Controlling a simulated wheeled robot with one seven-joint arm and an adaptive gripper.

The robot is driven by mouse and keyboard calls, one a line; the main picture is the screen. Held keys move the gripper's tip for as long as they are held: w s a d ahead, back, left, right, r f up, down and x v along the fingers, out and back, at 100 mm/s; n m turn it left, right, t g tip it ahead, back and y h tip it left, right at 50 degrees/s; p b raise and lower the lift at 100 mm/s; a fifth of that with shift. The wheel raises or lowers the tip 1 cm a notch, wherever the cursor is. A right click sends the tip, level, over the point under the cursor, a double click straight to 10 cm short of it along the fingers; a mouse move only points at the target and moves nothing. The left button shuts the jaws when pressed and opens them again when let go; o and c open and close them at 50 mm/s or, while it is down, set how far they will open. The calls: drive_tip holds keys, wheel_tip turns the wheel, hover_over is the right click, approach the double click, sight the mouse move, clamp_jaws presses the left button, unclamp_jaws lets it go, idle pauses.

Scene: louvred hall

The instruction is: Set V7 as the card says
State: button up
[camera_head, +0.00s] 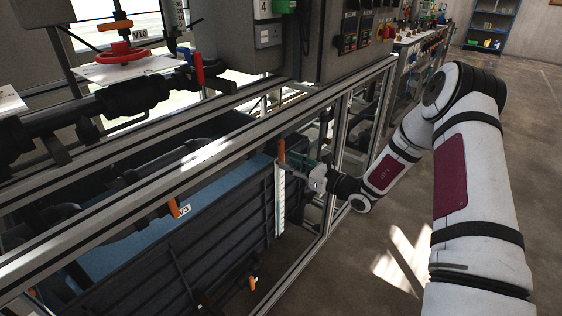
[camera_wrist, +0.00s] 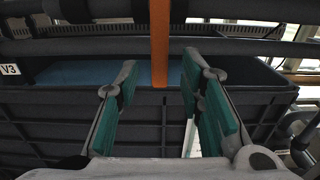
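An upright orange lever (camera_head: 281,150) stands by the frame just ahead of my gripper (camera_head: 295,165). No V7 tag is readable, so I cannot tell if this lever is V7's. In the wrist view the same orange lever (camera_wrist: 159,38) hangs between and beyond the teal-padded fingers of my gripper (camera_wrist: 158,78). The fingers are apart, with gaps to the lever on both sides. No card with readable instructions shows.
Another orange lever (camera_head: 174,207) sits beside a V3 tag (camera_head: 184,210); the tag shows in the wrist view (camera_wrist: 10,70). A red handwheel (camera_head: 121,53) has a V10 tag (camera_head: 140,35). Metal frame rails (camera_head: 150,168) cross above the dark tank (camera_head: 215,240). Floor is clear at right.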

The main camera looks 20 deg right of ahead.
sight(283, 160)
drive_tip(key=shift+b+x, duration=0.4)
drive_tip(key=shift+x, duration=1.55)
clamp_jaws()
